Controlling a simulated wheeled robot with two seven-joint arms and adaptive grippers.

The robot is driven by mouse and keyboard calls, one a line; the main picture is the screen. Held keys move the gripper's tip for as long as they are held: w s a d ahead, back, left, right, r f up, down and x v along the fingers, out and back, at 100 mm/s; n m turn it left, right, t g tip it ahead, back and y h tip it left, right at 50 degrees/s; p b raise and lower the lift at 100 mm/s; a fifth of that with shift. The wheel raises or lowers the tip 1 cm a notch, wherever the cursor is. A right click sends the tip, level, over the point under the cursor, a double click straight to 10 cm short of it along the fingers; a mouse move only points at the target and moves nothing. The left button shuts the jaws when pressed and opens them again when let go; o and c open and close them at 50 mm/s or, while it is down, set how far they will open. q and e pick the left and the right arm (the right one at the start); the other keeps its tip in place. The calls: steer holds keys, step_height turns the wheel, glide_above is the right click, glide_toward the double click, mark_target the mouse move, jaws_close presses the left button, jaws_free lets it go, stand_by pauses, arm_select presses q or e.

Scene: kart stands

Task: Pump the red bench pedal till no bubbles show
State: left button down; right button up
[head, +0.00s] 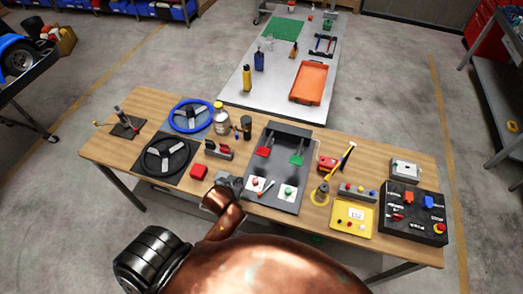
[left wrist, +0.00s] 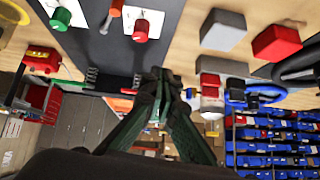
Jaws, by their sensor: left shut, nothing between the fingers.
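The red pedal (head: 264,151) stands beside a green pedal (head: 297,160) on a dark grey pedal unit (head: 276,172) in the middle of the wooden bench. Below them are two white plates, one with a red knob (head: 258,184) and one with a green knob (head: 288,191); the red knob (left wrist: 142,27) also shows in the left wrist view. My left gripper (head: 232,182) is shut and empty, by the unit's left edge, apart from the red pedal. Its closed fingers (left wrist: 160,78) show in the left wrist view. I cannot make out any bubbles.
Left of the unit are a red block (head: 199,172), a blue steering wheel (head: 190,116), a black one (head: 167,157) and a jar (head: 221,120). Right are a yellow-handled tool (head: 346,158), a yellow box (head: 352,218) and a black switch box (head: 413,212). A metal table (head: 230,92) stands behind.

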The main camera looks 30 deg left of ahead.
arm_select(q)
steer(key=w+r+t, duration=0.1)
steer(key=w+r, duration=0.2)
steer(key=w, duration=0.2)
steer(key=w+d+r+n+t, duration=0.1)
steer(key=w+r+t, duration=0.1)
steer(key=w, duration=0.4)
steer(key=shift+r+t, duration=0.3)
steer(key=shift+r, duration=0.55)
arm_select(e)
steer(key=shift+d, duration=0.4)
arm_select(q)
steer(key=shift+w, duration=0.15)
steer(key=p, duration=0.1)
glide_above(261, 154)
steer(key=f, duration=0.4)
steer(key=shift+w+f, duration=0.25)
steer(key=shift+w, duration=0.05)
step_height(261, 154, down, 3)
steer(key=shift+r+p, duration=0.2)
steer(key=shift+p, duration=0.1)
steer(key=shift+s+d+f, duration=0.1)
steer(key=shift+s+f, duration=0.25)
steer(key=shift+f, duration=0.5)
arm_select(e)
steer(key=shift+w+a+r, duration=0.1)
steer(key=shift+a+r, duration=0.25)
steer(key=shift+r, duration=0.5)
steer(key=shift+d, duration=0.1)
